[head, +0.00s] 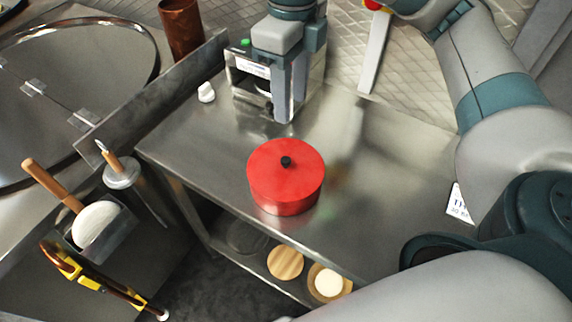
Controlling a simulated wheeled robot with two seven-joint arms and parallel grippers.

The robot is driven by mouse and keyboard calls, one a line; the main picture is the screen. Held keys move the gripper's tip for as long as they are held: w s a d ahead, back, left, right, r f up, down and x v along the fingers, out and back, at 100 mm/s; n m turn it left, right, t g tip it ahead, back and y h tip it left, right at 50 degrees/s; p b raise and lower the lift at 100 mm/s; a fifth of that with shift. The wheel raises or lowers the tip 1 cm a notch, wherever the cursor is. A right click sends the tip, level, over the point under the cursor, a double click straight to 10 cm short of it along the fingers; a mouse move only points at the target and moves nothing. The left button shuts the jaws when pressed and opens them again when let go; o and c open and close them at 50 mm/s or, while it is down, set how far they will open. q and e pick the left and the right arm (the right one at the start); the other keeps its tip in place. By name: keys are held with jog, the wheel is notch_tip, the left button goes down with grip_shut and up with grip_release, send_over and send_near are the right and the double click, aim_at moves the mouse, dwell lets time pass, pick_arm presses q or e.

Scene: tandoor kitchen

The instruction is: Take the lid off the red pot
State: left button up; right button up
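The red pot (284,198) stands upright on the steel counter. Its flat red lid (268,164) is on top, with a small black knob (286,161) in the middle. My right gripper (288,112) points down behind the pot, above the back part of the counter, clear of the lid and knob. My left gripper is not in view.
A steel box-like appliance (248,83) with a green button stands behind my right gripper. A small white object (206,92) is at the counter's back left. A brown cylinder (181,28) stands further back. The counter right of the pot is mostly clear. Round wooden pieces (285,262) lie on the shelf below.

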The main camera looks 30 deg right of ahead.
jog(key=p, duration=0.3)
send_over(285, 159)
jog(key=f, duration=0.9)
jog(key=shift+s+d+f, duration=0.3)
jog(key=shift+d+f, duration=0.05)
jog(key=shift+d, duration=0.05)
jog(key=shift+f, duration=0.55)
jog(key=shift+w+a+f+p, duration=0.1)
jog(key=shift+f+p, duration=0.2)
jog(key=shift+p, duration=0.1)
jog(key=f, duration=0.1)
jog(key=f+p, duration=0.2)
jog(key=f, duration=0.1)
jog(key=shift+w+a, duration=0.15)
jog(key=shift+a, duration=0.1)
jog(key=shift+f, duration=0.25)
jog(key=shift+c, duration=0.6)
grip_shut()
